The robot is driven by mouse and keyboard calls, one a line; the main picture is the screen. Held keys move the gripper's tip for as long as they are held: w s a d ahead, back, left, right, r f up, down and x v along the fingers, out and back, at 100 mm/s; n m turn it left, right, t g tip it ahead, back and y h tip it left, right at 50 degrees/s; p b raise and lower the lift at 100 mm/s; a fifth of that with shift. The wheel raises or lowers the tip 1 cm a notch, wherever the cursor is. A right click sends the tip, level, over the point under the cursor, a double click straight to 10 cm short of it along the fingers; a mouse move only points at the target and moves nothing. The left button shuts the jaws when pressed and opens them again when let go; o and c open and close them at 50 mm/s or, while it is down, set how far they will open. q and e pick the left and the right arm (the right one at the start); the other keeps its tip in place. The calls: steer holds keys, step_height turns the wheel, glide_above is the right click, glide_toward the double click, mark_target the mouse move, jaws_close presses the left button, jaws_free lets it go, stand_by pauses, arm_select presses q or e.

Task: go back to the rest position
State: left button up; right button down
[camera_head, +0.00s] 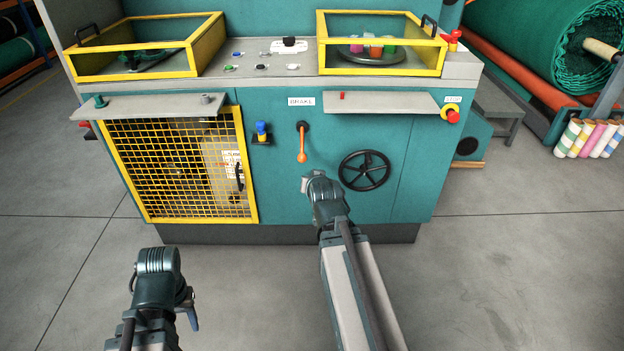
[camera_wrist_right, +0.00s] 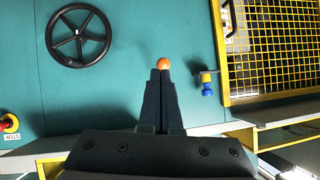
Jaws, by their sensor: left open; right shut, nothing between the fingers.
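My left gripper (camera_head: 190,313) is at the lower left in the head view, in front of the machine and away from it; only a small part of it shows, and it is open. My right arm reaches toward the machine front, its wrist (camera_head: 325,198) just below the orange brake lever (camera_head: 301,148). In the right wrist view my right gripper (camera_wrist_right: 160,77) is shut and empty. Its fingertips point at the lever's orange knob (camera_wrist_right: 164,64); I cannot tell whether they touch it.
The teal machine (camera_head: 285,195) has a black handwheel (camera_head: 364,171) right of the lever, a yellow mesh guard (camera_head: 180,165) at left, and a red stop button (camera_head: 452,116). Two shelves (camera_head: 380,102) jut from its front. The floor (camera_head: 500,280) at right is clear.

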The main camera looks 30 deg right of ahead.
steer(key=shift+w+f, duration=0.1)
stand_by(0.3)
steer(key=s+a+r+n+g+y+p, duration=0.2)
steer(key=s+a+r+n+g+p, duration=0.15)
steer(key=a+p, duration=0.6)
steer(key=s+a+r+n+g+y+p, duration=0.2)
steer(key=a+r+p, duration=0.3)
steer(key=a, duration=0.7)
steer(key=s+a+r+n+g+h+p, duration=0.1)
steer(key=s+a+r+n+g+p, duration=0.4)
steer(key=s+a+p, duration=0.6)
steer(key=shift+s+r+g, duration=0.45)
steer(key=shift+s+r, duration=0.15)
steer(key=shift+r, duration=0.15)
